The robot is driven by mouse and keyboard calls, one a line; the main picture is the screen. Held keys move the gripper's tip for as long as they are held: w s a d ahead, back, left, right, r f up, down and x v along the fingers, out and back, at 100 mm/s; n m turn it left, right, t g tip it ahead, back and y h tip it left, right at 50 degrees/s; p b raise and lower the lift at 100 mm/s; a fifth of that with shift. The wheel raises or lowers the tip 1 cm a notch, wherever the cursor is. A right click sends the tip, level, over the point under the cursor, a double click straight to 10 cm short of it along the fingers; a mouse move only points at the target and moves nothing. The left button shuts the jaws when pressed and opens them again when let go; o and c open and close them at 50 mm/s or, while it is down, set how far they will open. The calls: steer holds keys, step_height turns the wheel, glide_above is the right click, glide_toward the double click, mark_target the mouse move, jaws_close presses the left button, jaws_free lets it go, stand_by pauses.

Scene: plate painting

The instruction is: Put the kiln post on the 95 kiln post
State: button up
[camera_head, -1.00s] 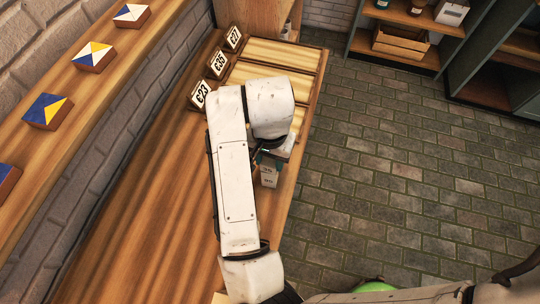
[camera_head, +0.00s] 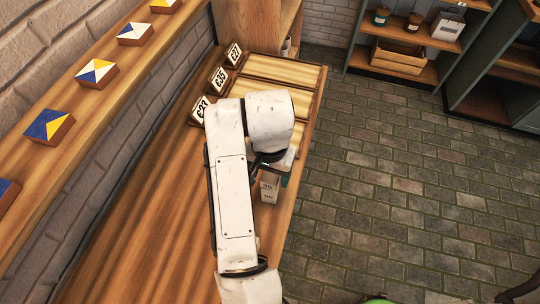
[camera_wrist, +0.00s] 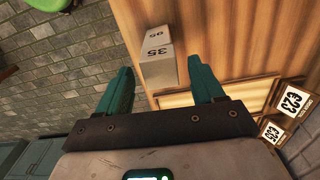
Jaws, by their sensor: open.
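A pale grey block (camera_wrist: 158,68), taken as the kiln posts, stands near the wooden worktop's edge (camera_wrist: 110,12) in the wrist view. The marks 95 and 35 show on different parts of it. My gripper (camera_wrist: 160,68) has teal fingers spread wide. The block's near end appears between the fingertips, with gaps on both sides in the picture. My arm hides part of the worktop in the head view.
A wall shelf (camera_head: 104,92) with painted tiles runs along the left. Bare worktop (camera_head: 150,215) lies left of my arm; open brick floor lies right.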

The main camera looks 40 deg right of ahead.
mark_target(269, 177)
step_height(269, 177, up, 10)
steer(key=p, duration=0.1)
steer(key=w+d+r+n+t+h, duration=0.1)
steer(key=d+t+h, duration=0.1)
steer(key=d, duration=0.5)
steer(key=w+d+r+n+t+h, duration=0.1)
steer(key=w+d+r+h, duration=0.1)
steer(key=d, duration=0.6)
steer(key=s+d+f+n+h, duration=0.1)
steer(key=s+d+f+n, duration=0.2)
steer(key=f, duration=0.1)
steer(key=s+a+f+n+g+y, duration=0.1)
steer(key=s+a+f+n+y, duration=0.1)
steer(key=s+a+f, duration=0.3)
steer(key=s+a+f+n+g+y, duration=0.1)
steer(key=s+a+f, duration=0.4)
steer(key=s+f, duration=0.6)
steer(key=shift+s+f+n+y, duration=0.25)
steer(key=shift+n+y, duration=0.65)
steer(key=shift+n, duration=0.3)
steer(key=shift+a, duration=0.1)
